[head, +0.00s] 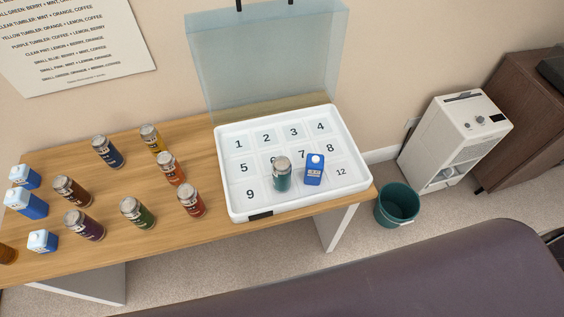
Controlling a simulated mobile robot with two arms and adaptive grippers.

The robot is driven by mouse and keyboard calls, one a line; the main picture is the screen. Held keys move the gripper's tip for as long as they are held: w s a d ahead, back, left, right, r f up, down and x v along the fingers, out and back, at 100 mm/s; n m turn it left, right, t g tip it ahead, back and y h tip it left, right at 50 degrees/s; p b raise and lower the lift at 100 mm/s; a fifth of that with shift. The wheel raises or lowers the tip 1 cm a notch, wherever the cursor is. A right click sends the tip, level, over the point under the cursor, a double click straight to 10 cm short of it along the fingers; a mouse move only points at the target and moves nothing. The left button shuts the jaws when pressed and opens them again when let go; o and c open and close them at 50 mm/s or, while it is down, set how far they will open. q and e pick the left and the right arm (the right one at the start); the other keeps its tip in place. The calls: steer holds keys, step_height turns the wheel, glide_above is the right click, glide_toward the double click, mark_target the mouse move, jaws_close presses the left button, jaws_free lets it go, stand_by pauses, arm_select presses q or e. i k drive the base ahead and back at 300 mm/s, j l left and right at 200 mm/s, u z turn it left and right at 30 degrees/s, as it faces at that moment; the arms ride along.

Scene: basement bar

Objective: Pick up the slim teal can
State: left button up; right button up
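A teal can (282,174) stands upright in the white numbered tray (226,160) on the wooden table. It is in the tray's lower middle and hides the number of the cell under it. A blue carton with a white cap (314,170) stands close to its right, in the same tray. Neither of my grippers shows in the head view.
Several cans stand on the table left of the tray, among them a red-orange one (191,200) and a green one (138,213). Blue-and-white cartons (26,203) stand at the far left. A clear raised lid (267,60) rises behind the tray. A teal bin (397,205) is on the floor at right.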

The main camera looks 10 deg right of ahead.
mark_target(281, 167)
steer(key=k+j+z, duration=0.2)
steer(key=j, duration=0.3)
steer(key=k+j+z, duration=0.2)
steer(key=j, duration=0.25)
steer(key=k+j+z, duration=0.2)
steer(key=j, duration=0.2)
steer(key=i, duration=0.4)
